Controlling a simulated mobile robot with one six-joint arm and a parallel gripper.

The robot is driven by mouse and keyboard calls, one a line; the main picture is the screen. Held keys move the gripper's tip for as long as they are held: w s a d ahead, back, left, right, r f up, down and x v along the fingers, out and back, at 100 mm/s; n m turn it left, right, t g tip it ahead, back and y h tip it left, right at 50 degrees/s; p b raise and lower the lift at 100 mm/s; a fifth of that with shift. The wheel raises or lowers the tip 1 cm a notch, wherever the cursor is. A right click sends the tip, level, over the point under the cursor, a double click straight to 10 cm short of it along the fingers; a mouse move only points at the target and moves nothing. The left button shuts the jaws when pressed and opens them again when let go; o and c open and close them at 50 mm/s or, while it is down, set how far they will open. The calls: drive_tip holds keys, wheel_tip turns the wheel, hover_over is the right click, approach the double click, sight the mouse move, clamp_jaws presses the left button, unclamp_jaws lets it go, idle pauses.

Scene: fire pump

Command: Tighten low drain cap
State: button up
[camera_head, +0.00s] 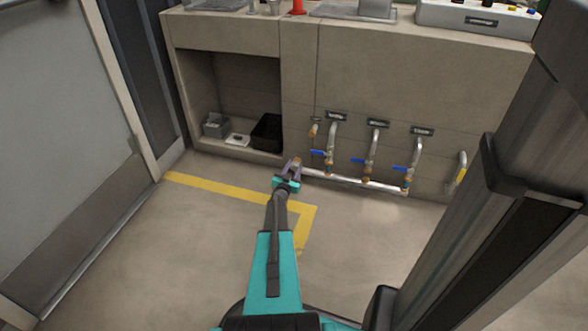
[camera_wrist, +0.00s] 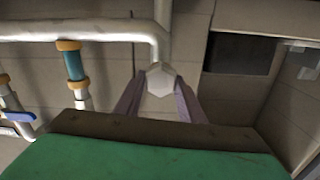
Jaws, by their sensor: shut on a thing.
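The low drain cap (camera_wrist: 160,78) is a pale hexagonal piece at the end of a pale pipe in the wrist view. My gripper (camera_wrist: 158,90) has its two purple fingers on either side of the cap, shut on it. In the head view my gripper (camera_head: 292,168) is low by the wall, at the left end of the low horizontal pipe (camera_head: 345,181). The cap is mostly hidden between the fingers there, so its seating cannot be told.
Several vertical pipes with blue lever valves (camera_head: 363,161) rise from the low pipe on the right. An open recess with a black bin (camera_head: 268,132) and a grey box (camera_head: 215,125) lies left. Floor with yellow tape (camera_head: 225,190) is clear in front.

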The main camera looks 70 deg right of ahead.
drive_tip(key=m+b, duration=0.1)
drive_tip(key=m, duration=0.2)
drive_tip(key=m+b, duration=0.2)
drive_tip(key=shift+s+f+m, duration=0.15)
drive_tip(key=shift+f+m, duration=0.05)
drive_tip(key=shift+m, duration=0.2)
drive_tip(key=m+b, duration=0.2)
drive_tip(key=m, duration=0.1)
drive_tip(key=m+b, duration=0.2)
drive_tip(key=m, duration=0.1)
drive_tip(key=shift+s+f, duration=0.1)
drive_tip(key=shift+f, duration=0.1)
drive_tip(key=m+b, duration=0.3)
drive_tip(key=m, duration=0.1)
drive_tip(key=shift+f, duration=0.1)
drive_tip(key=m+b, duration=0.1)
drive_tip(key=m, duration=0.1)
drive_tip(key=shift+m+b, duration=0.4)
drive_tip(key=m, duration=0.5)
drive_tip(key=shift+b, duration=0.35)
drive_tip(key=shift+m, duration=0.3)
drive_tip(key=o, duration=1)
drive_tip(key=shift+o, duration=0.2)
